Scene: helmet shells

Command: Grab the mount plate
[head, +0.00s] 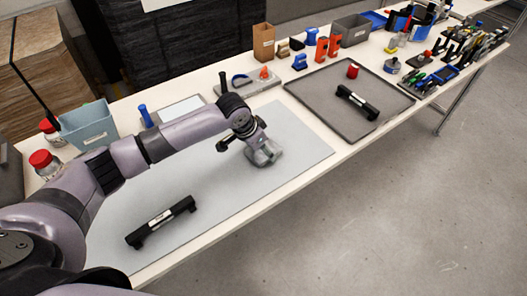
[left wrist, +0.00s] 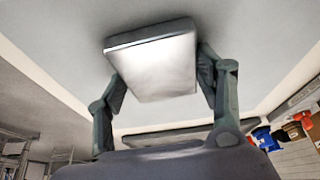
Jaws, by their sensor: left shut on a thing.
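The mount plate (left wrist: 155,65) is a light, silver-white rectangular block with a darker edge. In the left wrist view it sits between the two fingers of my left gripper (left wrist: 162,78), which touch its left and right sides. In the head view my left gripper (head: 262,149) points down over the right part of the light grey mat (head: 285,137). There it largely blends with the plate, and I cannot tell whether the plate rests on the mat or is just above it. My right gripper is not in view.
A black handle-like bar (head: 161,222) lies on the mat's near left part. A dark tray (head: 318,94) at right holds another black bar (head: 357,102) and a red piece (head: 353,71). A blue-grey bin (head: 87,126) and a red-lidded jar (head: 45,163) stand at left.

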